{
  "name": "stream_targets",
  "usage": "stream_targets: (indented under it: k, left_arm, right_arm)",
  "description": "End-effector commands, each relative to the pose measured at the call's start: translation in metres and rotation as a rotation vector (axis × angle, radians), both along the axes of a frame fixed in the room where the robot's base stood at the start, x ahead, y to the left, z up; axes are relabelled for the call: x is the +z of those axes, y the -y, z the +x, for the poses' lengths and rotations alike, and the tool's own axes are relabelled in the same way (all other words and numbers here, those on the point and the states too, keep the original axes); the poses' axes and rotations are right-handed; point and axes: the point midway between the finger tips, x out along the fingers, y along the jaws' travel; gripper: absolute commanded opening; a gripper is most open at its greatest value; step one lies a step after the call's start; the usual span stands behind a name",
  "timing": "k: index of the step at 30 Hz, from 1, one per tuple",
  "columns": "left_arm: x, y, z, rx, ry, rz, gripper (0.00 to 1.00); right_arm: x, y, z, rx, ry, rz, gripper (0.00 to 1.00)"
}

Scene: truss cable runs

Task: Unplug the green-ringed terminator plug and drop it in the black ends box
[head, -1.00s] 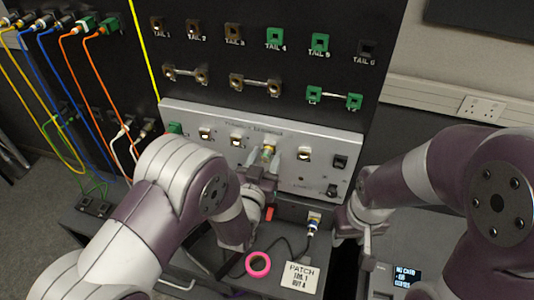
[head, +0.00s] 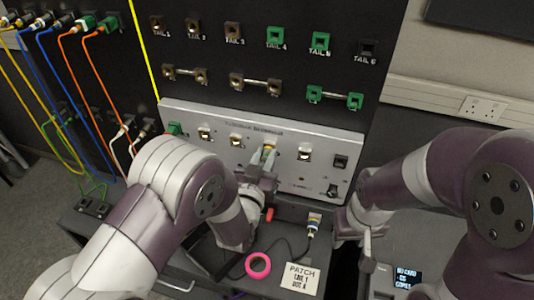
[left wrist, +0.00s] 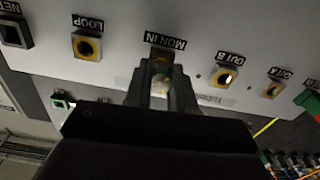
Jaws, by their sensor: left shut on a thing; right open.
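The terminator plug (left wrist: 160,84) has a pale body with a hint of green near the panel. It sits at the MON IN port of the silver panel and also shows in the head view (head: 268,149). My left gripper (left wrist: 158,92) is shut on it, a finger on each side, and reaches the panel in the head view (head: 262,164). The fingers partly hide the plug and its ring. My right gripper (head: 366,243) is open and empty, right of the desk, away from the panel. I cannot make out the black ends box for certain.
The silver panel (head: 215,117) has further ports beside the plug, including LOOP (left wrist: 87,46). A pink tape ring (head: 258,265), a PATCH card (head: 300,277) and a cabled plug (head: 313,223) are on the grey desk. Orange cables (head: 92,75) hang at left.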

Motion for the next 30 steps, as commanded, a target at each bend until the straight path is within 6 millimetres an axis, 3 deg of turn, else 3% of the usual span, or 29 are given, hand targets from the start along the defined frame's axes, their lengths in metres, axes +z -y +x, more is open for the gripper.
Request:
stream_targets:
  k: [7,20,30]
  left_arm:
    - [-0.002,0.0,0.0,0.0,-0.048,-0.153,0.0]
    - [-0.001,0.0,0.0,0.0,-0.062,-0.192,0.0]
    - [-0.002,0.0,0.001,0.0,-0.123,-0.386,0.0]
  right_arm:
    - [-0.014,0.0,0.0,0.0,0.0,0.0,0.43]
    - [-0.016,0.0,0.0,0.0,0.0,0.0,0.43]
    - [-0.032,0.0,0.0,0.0,0.0,0.0,0.43]
